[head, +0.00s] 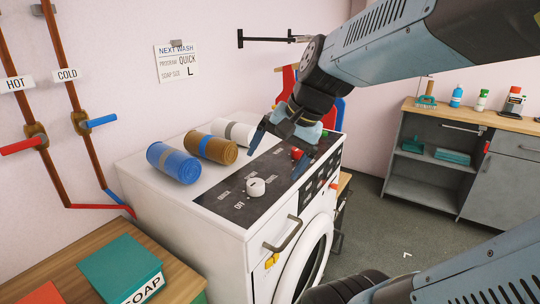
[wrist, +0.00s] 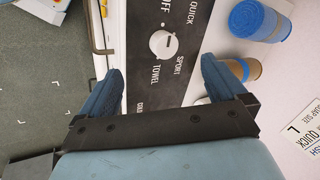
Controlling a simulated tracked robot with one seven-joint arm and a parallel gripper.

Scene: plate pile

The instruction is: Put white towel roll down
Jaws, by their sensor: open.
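The white towel roll (head: 233,131), with a grey band, lies on its side on top of the white washing machine (head: 150,200), at the back end of a row of rolls. My gripper (head: 278,154) is open over the machine's dark control panel, just right of the white roll, with nothing seen between its fingers. In the wrist view my open gripper (wrist: 163,72) has its two blue fingers apart over the panel. The white roll is mostly hidden there behind my gripper.
A brown roll (head: 218,148) and a blue roll (head: 173,162) lie beside the white one. A white dial (head: 256,187) and red button (head: 297,153) are on the panel. A green soap box (head: 118,268) sits on a wooden surface at left. A grey cabinet (head: 425,185) stands at right.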

